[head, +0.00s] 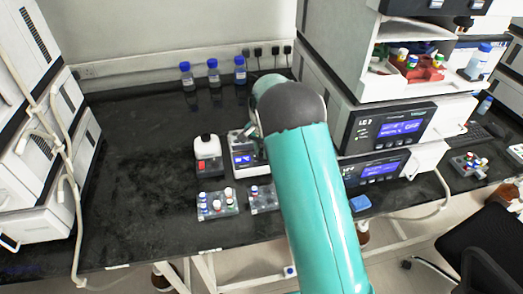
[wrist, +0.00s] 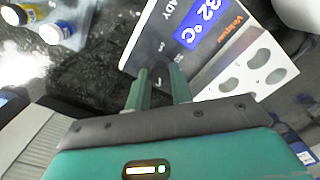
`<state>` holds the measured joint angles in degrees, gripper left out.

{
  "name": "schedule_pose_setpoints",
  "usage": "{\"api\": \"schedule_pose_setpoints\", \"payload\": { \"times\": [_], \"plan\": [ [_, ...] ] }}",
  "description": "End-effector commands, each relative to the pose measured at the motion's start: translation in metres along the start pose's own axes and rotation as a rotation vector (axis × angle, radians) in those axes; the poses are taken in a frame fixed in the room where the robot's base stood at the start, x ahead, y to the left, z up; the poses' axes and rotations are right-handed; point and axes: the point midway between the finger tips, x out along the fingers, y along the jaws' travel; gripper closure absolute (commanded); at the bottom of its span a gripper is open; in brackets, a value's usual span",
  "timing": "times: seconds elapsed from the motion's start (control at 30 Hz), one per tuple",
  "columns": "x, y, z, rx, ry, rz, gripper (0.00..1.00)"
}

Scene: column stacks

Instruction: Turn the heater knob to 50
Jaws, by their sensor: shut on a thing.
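The heater (head: 243,162) is a small white and dark unit on the black bench, partly hidden behind my arm in the head view. In the wrist view the heater (wrist: 150,35) has a dark front panel with the word READY and a blue display (wrist: 203,20) that reads about 32 °C. A white top with round holes (wrist: 250,72) lies beside the panel. The dark heater knob (wrist: 160,73) is at the panel's lower edge. My gripper (wrist: 159,82) is shut on the knob, with a green finger on each side. The fingers partly hide the knob and its markings.
Vial racks (head: 217,205) (head: 262,199) sit in front, and blue-capped bottles (head: 213,72) stand at the back. Stacked instruments (head: 390,125) rise on the right.

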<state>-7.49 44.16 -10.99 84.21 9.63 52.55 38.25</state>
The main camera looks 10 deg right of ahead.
Motion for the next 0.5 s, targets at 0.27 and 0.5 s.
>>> {"api": "schedule_pose_setpoints", "payload": {
  "times": [0.27,0.5],
  "plan": [
    [0.0000,-0.0001,0.0004,0.009,-0.001,0.000,1.00],
    [0.0000,-0.0001,0.0005,0.008,-0.001,0.000,0.62]
  ]
}}
